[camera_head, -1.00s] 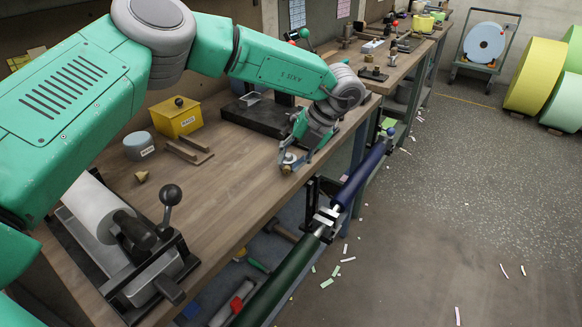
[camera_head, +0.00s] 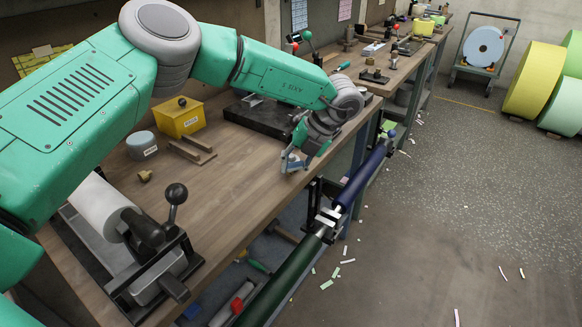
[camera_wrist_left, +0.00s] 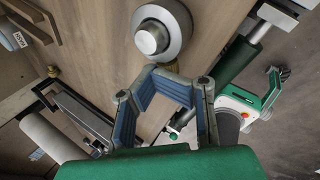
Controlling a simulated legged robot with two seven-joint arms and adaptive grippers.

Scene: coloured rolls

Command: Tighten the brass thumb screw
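In the head view my left gripper (camera_head: 289,162) is low at the bench's front edge and hides both screw and knob. My right gripper is not in view.
The wooden bench (camera_head: 235,175) holds a yellow box (camera_head: 180,117), a grey round tin (camera_head: 142,145), a small brass piece (camera_head: 145,176) and a clamped white roll (camera_head: 102,207). A dark green and blue roller (camera_head: 290,272) runs along the front.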

